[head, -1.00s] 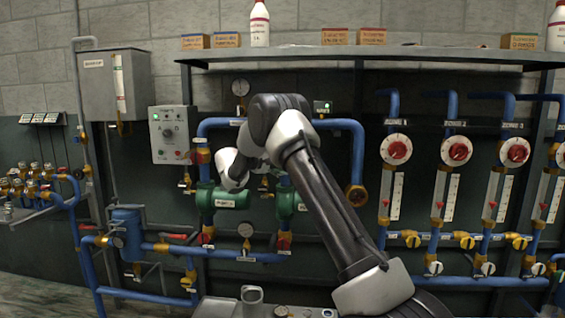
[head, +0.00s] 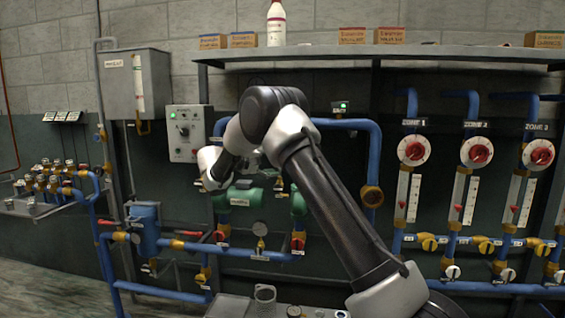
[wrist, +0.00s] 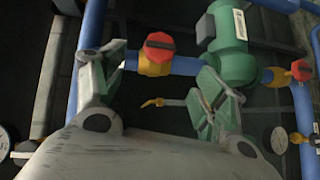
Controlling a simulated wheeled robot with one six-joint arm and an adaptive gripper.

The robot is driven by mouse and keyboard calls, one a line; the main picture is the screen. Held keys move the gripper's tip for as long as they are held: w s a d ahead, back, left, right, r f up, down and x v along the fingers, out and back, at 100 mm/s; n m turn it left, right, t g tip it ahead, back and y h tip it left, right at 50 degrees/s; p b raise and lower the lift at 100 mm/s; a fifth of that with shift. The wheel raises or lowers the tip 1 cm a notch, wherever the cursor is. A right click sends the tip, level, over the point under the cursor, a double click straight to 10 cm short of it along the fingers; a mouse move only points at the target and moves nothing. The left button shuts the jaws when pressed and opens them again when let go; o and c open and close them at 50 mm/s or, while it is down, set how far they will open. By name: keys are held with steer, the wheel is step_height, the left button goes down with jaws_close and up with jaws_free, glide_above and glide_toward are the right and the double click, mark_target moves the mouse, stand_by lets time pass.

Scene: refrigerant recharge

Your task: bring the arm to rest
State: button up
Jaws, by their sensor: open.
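My arm (head: 330,195) reaches up and bends over toward the left, in front of the blue piping. Its wrist end (head: 212,168) is beside the green pump (head: 244,197), which it partly overlaps in the head view. My gripper (wrist: 160,68) shows in the wrist view with its two green-grey fingers apart and nothing between them. Beyond the fingers are a green pump body (wrist: 228,45), a red-capped valve (wrist: 158,46) and a small brass fitting (wrist: 153,103). In the head view the fingers cannot be made out.
A control box (head: 189,133) with a lit green lamp is on the wall. A shelf (head: 450,55) with boxes and a white bottle (head: 276,24) runs above. A grey cup (head: 265,300) stands at the bottom, near my arm's base.

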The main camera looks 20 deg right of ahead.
steer(key=shift+a, duration=0.2)
stand_by(0.3)
steer(key=s+f+n+g+y, duration=0.1)
steer(key=s+f+n+y, duration=0.15)
steer(key=f, duration=0.55)
steer(key=s+d+f+n+g+y, duration=0.1)
steer(key=s+y, duration=0.1)
steer(key=s, duration=0.4)
steer(key=s+d+f+g+y, duration=0.1)
steer(key=s+f+g+y, duration=0.1)
steer(key=s, duration=0.4)
steer(key=s+a+r+m+t+y, duration=0.1)
steer(key=s+r+y, duration=0.2)
steer(key=s, duration=0.9)
steer(key=s+a+r+m+t+y, duration=0.1)
steer(key=s+r+m+t+y, duration=0.1)
steer(key=s, duration=1)
steer(key=s+a+r+m+t+y, duration=0.1)
steer(key=s+r+t+y, duration=0.1)
steer(key=s, duration=1)
steer(key=shift+a+r+y, duration=0.3)
steer(key=shift+r+y, duration=0.55)
steer(key=shift+y, duration=0.5)
